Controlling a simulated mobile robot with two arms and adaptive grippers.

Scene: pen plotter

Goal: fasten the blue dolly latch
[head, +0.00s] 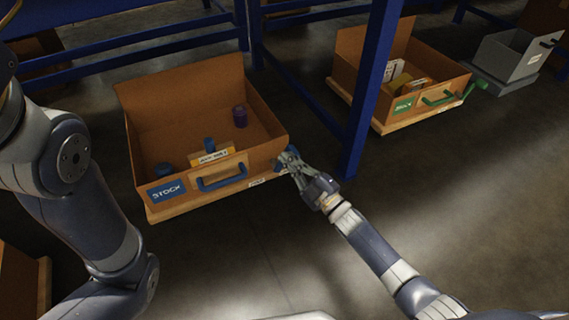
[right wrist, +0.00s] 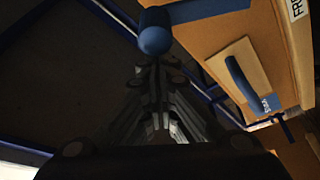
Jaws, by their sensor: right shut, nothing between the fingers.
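The blue dolly latch shows in the right wrist view as a rounded blue knob (right wrist: 155,38) on a blue bar beside the brown crate. In the head view it is largely hidden behind my right gripper (head: 291,160), at the crate's right front corner. My right gripper is shut and empty. Its fingertips (right wrist: 158,72) are close to the knob in the right wrist view; I cannot tell whether they touch. The crate (head: 180,90) sits on a pale wooden dolly (head: 190,208) with a blue STOCK label. My left arm shows at the left, but its gripper is out of view.
The crate has a blue front handle (head: 222,180) and holds several small items. A blue rack post (head: 370,90) stands just right of my right gripper. A second crate (head: 350,52) with green fittings and a grey bin (head: 505,58) stand farther right. The front floor is clear.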

